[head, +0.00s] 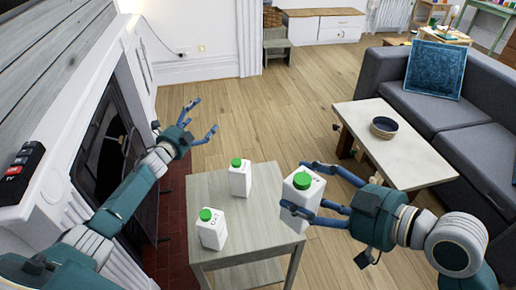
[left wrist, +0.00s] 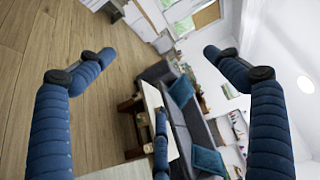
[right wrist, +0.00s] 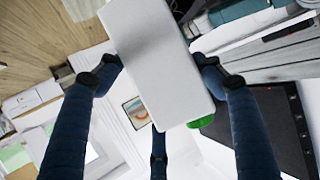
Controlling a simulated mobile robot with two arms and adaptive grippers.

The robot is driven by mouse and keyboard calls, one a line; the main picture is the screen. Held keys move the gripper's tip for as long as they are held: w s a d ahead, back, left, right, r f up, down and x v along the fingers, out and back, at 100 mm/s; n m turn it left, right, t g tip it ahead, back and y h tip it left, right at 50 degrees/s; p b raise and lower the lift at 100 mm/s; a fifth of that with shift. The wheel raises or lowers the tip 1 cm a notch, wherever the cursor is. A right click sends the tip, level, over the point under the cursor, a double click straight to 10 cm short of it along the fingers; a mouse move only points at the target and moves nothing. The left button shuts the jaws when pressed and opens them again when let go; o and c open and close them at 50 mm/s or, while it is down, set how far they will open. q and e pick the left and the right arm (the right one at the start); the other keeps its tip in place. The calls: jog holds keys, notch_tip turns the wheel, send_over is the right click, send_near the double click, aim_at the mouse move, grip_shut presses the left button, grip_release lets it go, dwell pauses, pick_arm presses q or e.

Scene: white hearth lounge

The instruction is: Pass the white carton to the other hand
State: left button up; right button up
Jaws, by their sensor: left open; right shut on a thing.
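My right gripper (head: 314,196) is shut on a white carton (head: 302,198) with a green cap, held above the right side of the small grey table (head: 205,180). In the right wrist view the carton (right wrist: 160,60) lies between the fingers, its green cap at the lower right. My left gripper (head: 203,125) is open and empty, raised beyond the table's far left corner, apart from the held carton. In the left wrist view its fingers (left wrist: 160,65) are spread with nothing between them. Two more white cartons with green caps stand upright on the table, one further back (head: 240,180) and one nearer (head: 212,232).
A fireplace (head: 110,140) and white mantel stand close on the left. A low table (head: 400,150) with a dark bowl (head: 384,127) and a grey sofa (head: 430,100) with a blue cushion (head: 435,70) are at the right. The wooden floor behind the small table is clear.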

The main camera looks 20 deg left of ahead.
jog(key=shift+r, duration=0.1)
pick_arm(q)
jog(key=w+d+r+m+h, duration=0.1)
jog(key=d+r+m+h, duration=0.2)
jog(key=d+r+h, duration=0.95)
jog(key=s+d+r+m+g+h, duration=0.1)
jog(key=s+d+r+g+h, duration=0.2)
jog(key=d, duration=0.5)
jog(key=s+d+r+m+g+h, duration=0.1)
jog(key=s+d+r+m+g, duration=0.15)
jog(key=d+g, duration=0.4)
jog(key=n+g+y, duration=0.2)
jog(key=g+y, duration=0.3)
jog(key=g, duration=0.9)
send_near(296, 194)
notch_tip(296, 194, down, 3)
jog(key=w+a, duration=0.1)
jog(key=w, duration=0.1)
jog(key=shift+m, duration=0.25)
jog(key=x, duration=1)
jog(key=shift+w+d, duration=0.2)
jog(key=shift+d, duration=0.2)
